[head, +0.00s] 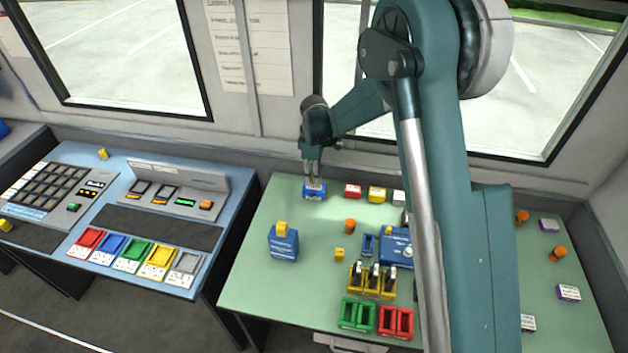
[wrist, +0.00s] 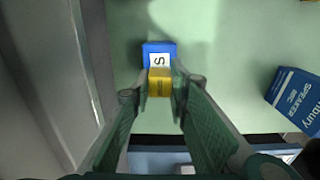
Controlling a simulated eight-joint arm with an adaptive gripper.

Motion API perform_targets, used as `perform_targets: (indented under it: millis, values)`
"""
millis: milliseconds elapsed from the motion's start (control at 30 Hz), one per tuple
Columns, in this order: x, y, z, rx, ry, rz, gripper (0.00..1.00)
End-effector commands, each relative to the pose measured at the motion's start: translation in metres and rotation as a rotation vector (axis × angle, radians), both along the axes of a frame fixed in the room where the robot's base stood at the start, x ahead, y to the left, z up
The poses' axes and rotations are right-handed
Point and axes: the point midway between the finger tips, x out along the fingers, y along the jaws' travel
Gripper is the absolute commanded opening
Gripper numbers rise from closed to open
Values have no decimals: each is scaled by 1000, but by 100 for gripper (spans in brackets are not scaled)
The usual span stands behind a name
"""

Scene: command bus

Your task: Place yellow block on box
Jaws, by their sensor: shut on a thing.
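In the wrist view, a yellow block (wrist: 159,84) sits between the fingertips of my gripper (wrist: 155,92), which is shut on it. Just past it lies a small blue box (wrist: 151,48) with a white label marked with a letter. The block overlaps the near edge of this box; I cannot tell whether they touch. In the head view, my gripper (head: 314,184) points down at the blue box (head: 314,194), at the back left of the green table (head: 255,290). The held block is hard to make out there.
Red (head: 353,190), yellow (head: 377,194) and white (head: 399,197) boxes stand to the right along the back. A blue speaker box (head: 283,245) bears another yellow block (head: 281,228). A loose yellow block (head: 339,255) and orange cylinder (head: 350,226) are nearby. The wall is close behind.

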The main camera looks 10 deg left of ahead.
Motion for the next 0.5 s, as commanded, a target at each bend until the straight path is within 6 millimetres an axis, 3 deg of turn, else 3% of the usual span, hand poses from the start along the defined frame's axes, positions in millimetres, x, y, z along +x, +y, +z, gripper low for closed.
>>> perform_targets:
  millis: [133, 500]
  values:
    - [0, 0, -12, 0, 0, 0, 6]
    - [0, 0, -15, 0, 0, 0, 6]
